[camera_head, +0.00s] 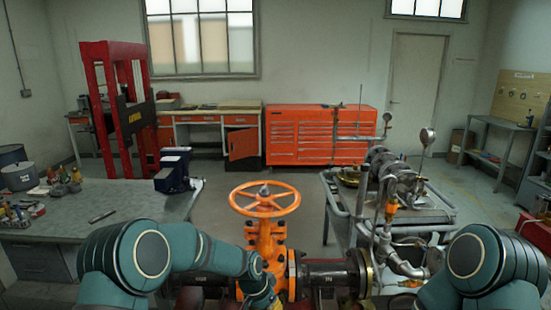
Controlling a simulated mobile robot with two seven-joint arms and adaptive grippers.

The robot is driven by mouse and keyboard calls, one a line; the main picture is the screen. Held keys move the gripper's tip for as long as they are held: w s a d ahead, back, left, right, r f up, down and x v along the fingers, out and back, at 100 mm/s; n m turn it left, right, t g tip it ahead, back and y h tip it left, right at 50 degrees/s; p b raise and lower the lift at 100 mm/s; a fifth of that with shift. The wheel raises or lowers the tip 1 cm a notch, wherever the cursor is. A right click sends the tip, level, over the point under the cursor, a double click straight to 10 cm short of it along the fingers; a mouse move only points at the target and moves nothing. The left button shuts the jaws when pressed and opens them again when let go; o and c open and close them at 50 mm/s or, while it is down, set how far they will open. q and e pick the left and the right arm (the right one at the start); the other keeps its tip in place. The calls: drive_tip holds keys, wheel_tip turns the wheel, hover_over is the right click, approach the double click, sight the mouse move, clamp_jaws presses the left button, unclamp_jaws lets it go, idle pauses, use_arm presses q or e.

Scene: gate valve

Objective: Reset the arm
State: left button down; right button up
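The orange gate valve has a spoked handwheel (264,199) on top, standing level in the middle of the view. Its orange body (268,245) sits below the wheel, bolted between dark pipe flanges. My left arm comes in from the left and bends across the front of the valve body. Its wrist end reaches the bottom edge in front of the lower body, and I see no fingers there. My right arm shows only at the bottom right corner; its gripper is outside the frame. Nothing of mine touches the handwheel's rim.
A cart (438,208) with metal pipe fittings stands at the right. Behind are a red press (119,100) and an orange tool cabinet (318,135). Open floor lies behind the valve.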

use_arm(q)
drive_tip(key=s+a+f+n+b, duration=0.2)
drive_tip(key=s+a+f+n, duration=0.2)
drive_tip(key=s+f, duration=0.4)
drive_tip(key=s+a+f+n+t+b, duration=0.1)
drive_tip(key=s+a+f+n+b, duration=0.2)
drive_tip(key=s+f, duration=0.5)
drive_tip(key=s+a+n, duration=0.1)
drive_tip(key=s+n, duration=0.1)
drive_tip(key=s, duration=0.6)
drive_tip(key=shift+s+a+f+b, duration=0.3)
drive_tip(key=shift+a+f+b, duration=0.05)
use_arm(e)
wheel_tip(320, 180, down, 7)
drive_tip(key=shift+a, duration=0.15)
use_arm(q)
drive_tip(key=shift+d+h, duration=0.2)
drive_tip(key=shift+h, duration=0.1)
use_arm(e)
drive_tip(key=shift+s, duration=0.1)
